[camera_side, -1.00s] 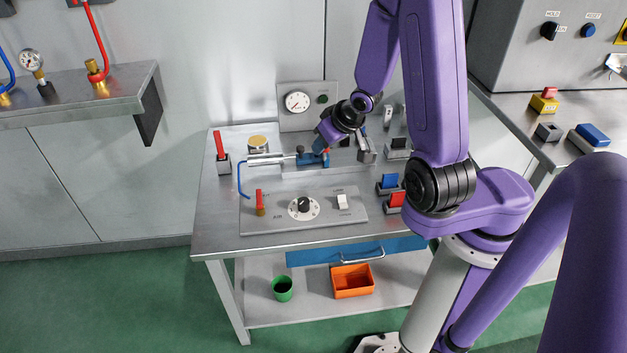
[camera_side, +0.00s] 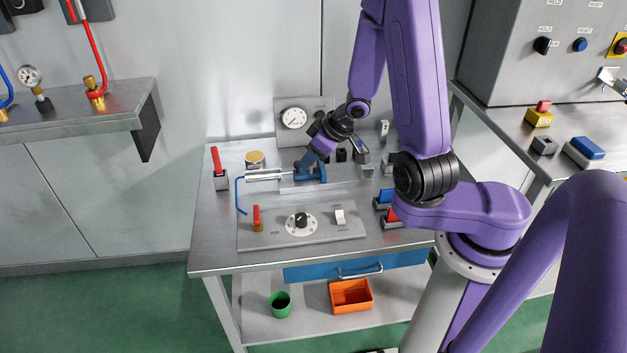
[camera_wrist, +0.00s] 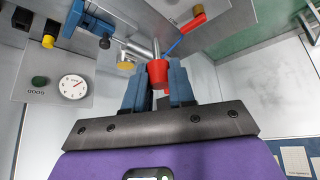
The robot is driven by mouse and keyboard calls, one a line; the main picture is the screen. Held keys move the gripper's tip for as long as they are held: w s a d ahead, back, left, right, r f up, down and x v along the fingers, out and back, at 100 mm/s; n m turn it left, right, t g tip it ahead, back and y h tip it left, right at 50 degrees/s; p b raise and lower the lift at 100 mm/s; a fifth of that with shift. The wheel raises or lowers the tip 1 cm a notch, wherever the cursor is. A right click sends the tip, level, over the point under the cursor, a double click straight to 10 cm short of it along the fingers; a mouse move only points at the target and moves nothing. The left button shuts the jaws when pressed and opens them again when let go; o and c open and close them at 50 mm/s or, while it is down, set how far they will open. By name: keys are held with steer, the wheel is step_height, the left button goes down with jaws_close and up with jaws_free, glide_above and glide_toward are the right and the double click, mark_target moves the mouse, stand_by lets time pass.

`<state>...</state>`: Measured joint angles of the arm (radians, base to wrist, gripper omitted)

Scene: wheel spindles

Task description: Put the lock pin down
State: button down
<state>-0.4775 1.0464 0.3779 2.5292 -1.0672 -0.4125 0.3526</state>
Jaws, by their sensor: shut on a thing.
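The lock pin, with a red flared head (camera_wrist: 158,72) and a bare steel shaft, is between the blue fingers of my gripper (camera_wrist: 159,78) in the wrist view. The fingers are shut on the red head, and the shaft points away from the palm. In the side view my gripper (camera_side: 308,160) is low over the bench, by the blue clamp block (camera_side: 318,174) and its steel cylinder (camera_side: 268,175). The pin cannot be made out there. The clamp block also shows at the upper left of the wrist view (camera_wrist: 90,22).
On the bench (camera_side: 215,245) stand a dial panel (camera_side: 293,118), a yellow-topped post (camera_side: 255,158), a red-handled lever (camera_side: 216,160) and a knob panel (camera_side: 270,235). Red and blue switches sit at the right. An orange bin (camera_side: 350,296) and green cup (camera_side: 280,305) stand on the lower shelf.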

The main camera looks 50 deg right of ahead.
steer(key=d+f+n+y, duration=0.1)
steer(key=d+n, duration=0.1)
steer(key=d, duration=0.3)
steer(key=n+g+y, duration=0.1)
steer(key=n+y, duration=0.1)
steer(key=n, duration=0.1)
glide_above(308, 171)
steer(key=s+d, duration=0.1)
steer(key=s, duration=0.1)
step_height(308, 171, down, 11)
steer(key=shift+w+d+f, duration=0.1)
steer(key=shift+w+f, duration=0.05)
steer(key=shift+f, duration=0.7)
steer(key=shift+w+f, duration=0.1)
steer(key=shift+f, duration=0.75)
steer(key=shift+f, duration=0.1)
steer(key=shift+f, duration=0.3)
steer(key=shift+f, duration=0.2)
steer(key=c, duration=0.9)
jaws_free()
steer(key=shift+s+f, duration=0.1)
steer(key=shift+c, duration=0.2)
